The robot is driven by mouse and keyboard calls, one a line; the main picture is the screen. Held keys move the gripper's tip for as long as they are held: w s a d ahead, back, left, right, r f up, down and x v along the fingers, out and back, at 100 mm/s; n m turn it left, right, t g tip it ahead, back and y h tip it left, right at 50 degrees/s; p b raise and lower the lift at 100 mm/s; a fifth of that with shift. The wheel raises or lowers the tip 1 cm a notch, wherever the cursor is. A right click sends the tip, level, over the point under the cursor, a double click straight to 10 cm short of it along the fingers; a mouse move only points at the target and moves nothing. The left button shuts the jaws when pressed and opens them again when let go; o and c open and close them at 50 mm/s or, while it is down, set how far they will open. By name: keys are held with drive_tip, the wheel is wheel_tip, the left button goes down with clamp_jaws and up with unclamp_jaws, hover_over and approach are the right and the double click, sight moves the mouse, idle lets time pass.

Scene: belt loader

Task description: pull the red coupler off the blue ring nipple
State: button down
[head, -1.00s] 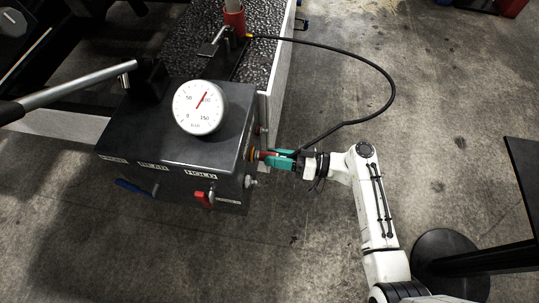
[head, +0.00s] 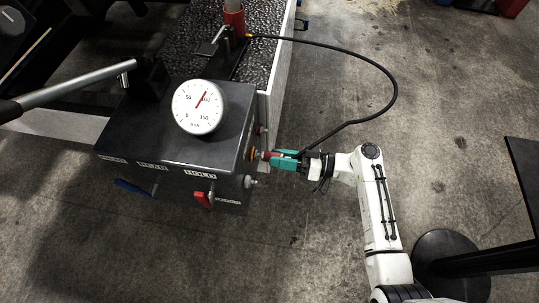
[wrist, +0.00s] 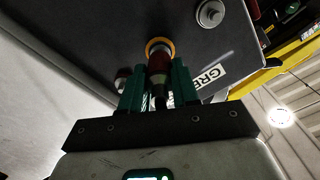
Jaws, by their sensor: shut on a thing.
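My gripper (head: 276,159) has teal fingers and is shut on the red coupler (head: 265,155) at the right side of the dark box. In the wrist view the coupler (wrist: 159,63) stands between the fingertips (wrist: 158,80), with the black hose end below it. The coupler faces a nipple with an orange-yellow ring (wrist: 160,42), which also shows in the head view (head: 252,155). A short pale metal part shows between ring and coupler; I cannot tell whether they are still joined. I see no blue ring on any nipple.
The dark box carries a round gauge (head: 199,107), a red lever (head: 204,200) and a blue lever (head: 133,187). Another nipple (head: 250,181) sits just below the coupler. The black hose (head: 393,88) loops over open floor to the right. A black stand (head: 444,262) is at lower right.

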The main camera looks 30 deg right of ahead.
idle(0.3)
drive_tip(key=v, duration=0.3)
idle(0.6)
